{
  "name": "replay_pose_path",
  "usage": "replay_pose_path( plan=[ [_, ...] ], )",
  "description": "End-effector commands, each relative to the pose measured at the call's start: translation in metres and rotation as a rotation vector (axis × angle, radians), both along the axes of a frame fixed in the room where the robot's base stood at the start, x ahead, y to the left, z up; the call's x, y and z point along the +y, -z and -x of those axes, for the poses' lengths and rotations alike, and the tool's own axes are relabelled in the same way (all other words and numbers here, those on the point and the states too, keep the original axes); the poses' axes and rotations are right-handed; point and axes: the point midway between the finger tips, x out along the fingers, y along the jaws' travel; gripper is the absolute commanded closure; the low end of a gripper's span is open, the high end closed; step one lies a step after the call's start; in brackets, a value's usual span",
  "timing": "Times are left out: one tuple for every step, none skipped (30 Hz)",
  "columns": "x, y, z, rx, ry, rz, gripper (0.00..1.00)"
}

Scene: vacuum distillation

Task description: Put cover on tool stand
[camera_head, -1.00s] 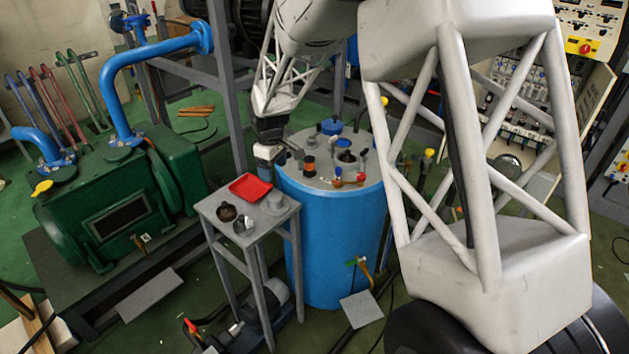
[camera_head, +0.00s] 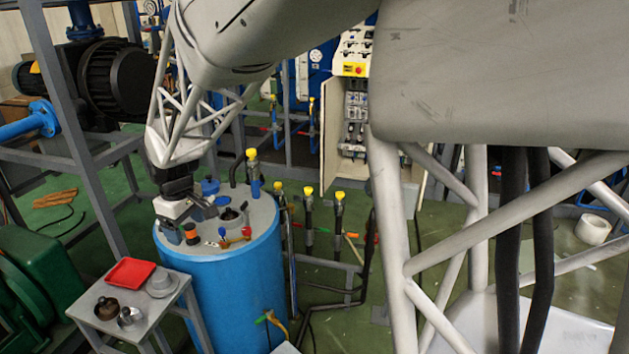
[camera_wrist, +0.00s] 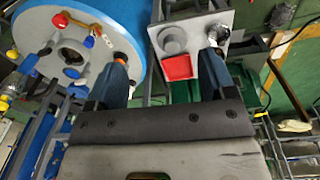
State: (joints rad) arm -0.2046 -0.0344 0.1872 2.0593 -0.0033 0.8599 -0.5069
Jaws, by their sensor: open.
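The small grey tool stand (camera_head: 127,321) is at the lower left in the head view, beside the blue tank. On it are a red tray (camera_head: 131,272), a grey round stepped piece (camera_head: 161,283), a brown pot-like piece (camera_head: 107,308) and a shiny metal piece (camera_head: 130,318). I cannot tell for sure which piece is the cover. My gripper (camera_head: 190,218) is over the left part of the tank's lid. In the wrist view my gripper (camera_wrist: 162,78) is open with nothing between its blue fingers; the red tray (camera_wrist: 178,68) and grey piece (camera_wrist: 173,40) show beyond.
The blue tank (camera_head: 225,300) carries a grey ringed opening (camera_head: 231,217), an orange-and-black capped fitting (camera_head: 191,235) and coloured valves close to my gripper. Yellow-topped pipes (camera_head: 309,215) stand right of it. A green machine (camera_head: 35,285) is at the left.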

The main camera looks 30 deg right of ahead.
Motion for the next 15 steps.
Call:
replay_pose_path(
  plan=[
    [-0.008, -0.013, 0.012, -0.015, 0.026, -0.004, 0.23],
    [-0.012, -0.016, 0.018, -0.018, 0.041, -0.006, 0.23],
    [-0.018, -0.022, 0.027, -0.023, 0.063, -0.008, 0.23],
    [-0.022, -0.025, 0.034, -0.026, 0.079, -0.009, 0.23],
    [-0.026, -0.029, 0.041, -0.030, 0.095, -0.011, 0.23],
    [-0.031, -0.033, 0.050, -0.033, 0.117, -0.013, 0.23],
    [-0.035, -0.036, 0.057, -0.037, 0.132, -0.015, 0.23],
    [-0.039, -0.039, 0.063, -0.040, 0.149, -0.016, 0.23],
    [-0.044, -0.042, 0.073, -0.043, 0.170, -0.018, 0.23],
    [-0.048, -0.045, 0.080, -0.046, 0.187, -0.019, 0.23],
    [-0.051, -0.047, 0.087, -0.048, 0.203, -0.021, 0.23],
    [-0.056, -0.051, 0.096, -0.053, 0.224, -0.023, 0.23],
    [-0.059, -0.053, 0.104, -0.056, 0.240, -0.025, 0.23],
    [-0.063, -0.055, 0.111, -0.059, 0.255, -0.027, 0.23],
    [-0.067, -0.058, 0.120, -0.063, 0.277, -0.029, 0.23]
  ],
)
